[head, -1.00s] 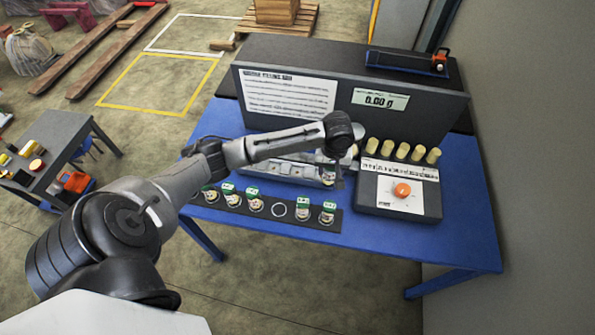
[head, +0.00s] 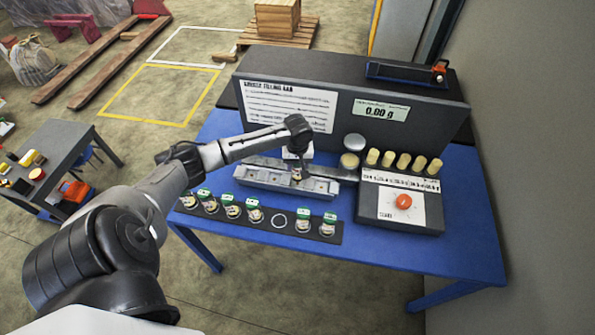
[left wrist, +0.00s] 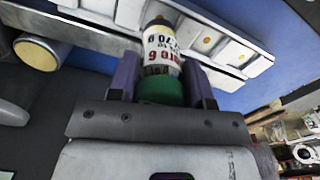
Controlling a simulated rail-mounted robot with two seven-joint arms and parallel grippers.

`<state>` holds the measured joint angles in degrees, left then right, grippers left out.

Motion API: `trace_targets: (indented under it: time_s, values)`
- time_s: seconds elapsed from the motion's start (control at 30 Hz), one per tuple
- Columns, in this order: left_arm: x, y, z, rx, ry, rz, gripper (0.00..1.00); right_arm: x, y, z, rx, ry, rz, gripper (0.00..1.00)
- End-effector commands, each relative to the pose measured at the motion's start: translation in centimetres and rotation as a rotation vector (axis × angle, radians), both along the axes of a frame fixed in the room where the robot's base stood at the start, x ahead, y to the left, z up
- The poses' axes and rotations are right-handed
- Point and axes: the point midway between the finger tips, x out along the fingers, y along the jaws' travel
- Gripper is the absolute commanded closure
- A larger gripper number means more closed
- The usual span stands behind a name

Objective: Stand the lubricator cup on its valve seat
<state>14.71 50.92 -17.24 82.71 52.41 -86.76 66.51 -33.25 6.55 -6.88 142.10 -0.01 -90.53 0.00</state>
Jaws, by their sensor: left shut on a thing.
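My left gripper (head: 298,170) is over the grey valve rail (head: 256,177) on the blue table. In the left wrist view its two purple fingers (left wrist: 159,78) are shut on the lubricator cup (left wrist: 161,46), around its green end. The cup has a white label with red and black print and a dark tip pointing away from the gripper. The rail with its pale square seats (left wrist: 202,42) shows behind the cup there. I cannot tell whether the cup touches a seat. In the head view the gripper mostly hides the cup. My right gripper is not in view.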

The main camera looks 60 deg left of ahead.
Motion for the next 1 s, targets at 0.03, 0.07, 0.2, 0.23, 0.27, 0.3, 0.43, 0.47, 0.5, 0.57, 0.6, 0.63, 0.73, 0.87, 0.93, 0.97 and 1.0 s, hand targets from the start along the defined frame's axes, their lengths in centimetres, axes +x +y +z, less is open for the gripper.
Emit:
trace_targets:
  time_s: [0.03, 0.07, 0.2, 0.23, 0.27, 0.3, 0.43, 0.47, 0.5, 0.57, 0.6, 0.63, 0.73, 0.87, 0.93, 0.97, 1.0]
  values:
    - [0.0, 0.1, -0.1, 0.000, 0.000, 0.000, 0.80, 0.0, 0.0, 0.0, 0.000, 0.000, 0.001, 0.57]
    - [0.0, 0.1, -0.1, 0.000, 0.000, 0.000, 0.80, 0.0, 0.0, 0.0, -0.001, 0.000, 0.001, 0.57]
    - [0.0, 0.1, -1.1, -0.001, 0.000, 0.001, 0.80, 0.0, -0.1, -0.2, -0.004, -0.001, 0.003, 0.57]
    - [0.0, 0.1, -1.5, -0.001, 0.000, 0.001, 0.80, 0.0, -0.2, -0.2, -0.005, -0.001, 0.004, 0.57]
    - [0.0, 0.1, -1.9, -0.002, 0.001, 0.001, 0.80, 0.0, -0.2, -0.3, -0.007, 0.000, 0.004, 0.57]
    - [-0.1, 0.0, -2.4, -0.002, 0.001, 0.001, 0.80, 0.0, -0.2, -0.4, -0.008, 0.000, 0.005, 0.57]
    - [-0.1, 0.1, -3.9, -0.001, 0.000, 0.001, 0.80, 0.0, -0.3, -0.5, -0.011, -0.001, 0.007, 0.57]
    - [0.0, 0.1, -4.0, 0.000, 0.000, 0.001, 0.80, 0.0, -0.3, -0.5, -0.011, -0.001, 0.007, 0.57]
    - [0.0, 0.1, -4.1, 0.000, -0.001, 0.000, 0.80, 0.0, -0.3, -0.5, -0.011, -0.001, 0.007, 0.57]
    - [0.0, 0.1, -4.0, 0.001, -0.002, 0.000, 0.80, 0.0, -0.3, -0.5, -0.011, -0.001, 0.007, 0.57]
    - [0.0, 0.1, -4.0, 0.001, -0.002, 0.000, 0.80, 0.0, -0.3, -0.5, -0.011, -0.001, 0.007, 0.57]
    - [0.0, 0.1, -4.0, 0.000, -0.001, 0.000, 0.80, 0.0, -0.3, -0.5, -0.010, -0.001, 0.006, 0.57]
    - [0.0, 0.1, -4.0, 0.000, -0.001, 0.000, 0.80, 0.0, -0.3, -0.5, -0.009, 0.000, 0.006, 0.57]
    - [0.0, 0.1, -4.3, 0.000, -0.001, 0.000, 0.80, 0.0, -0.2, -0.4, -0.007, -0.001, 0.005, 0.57]
    - [0.0, 0.1, -4.4, 0.001, 0.000, -0.001, 0.49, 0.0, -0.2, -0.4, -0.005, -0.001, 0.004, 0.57]
    - [0.0, 0.1, -4.4, 0.001, 0.000, 0.000, 0.46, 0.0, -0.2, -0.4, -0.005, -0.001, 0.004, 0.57]
    - [0.0, 0.1, -4.4, 0.001, 0.000, 0.000, 0.42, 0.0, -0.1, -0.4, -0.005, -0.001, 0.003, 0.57]
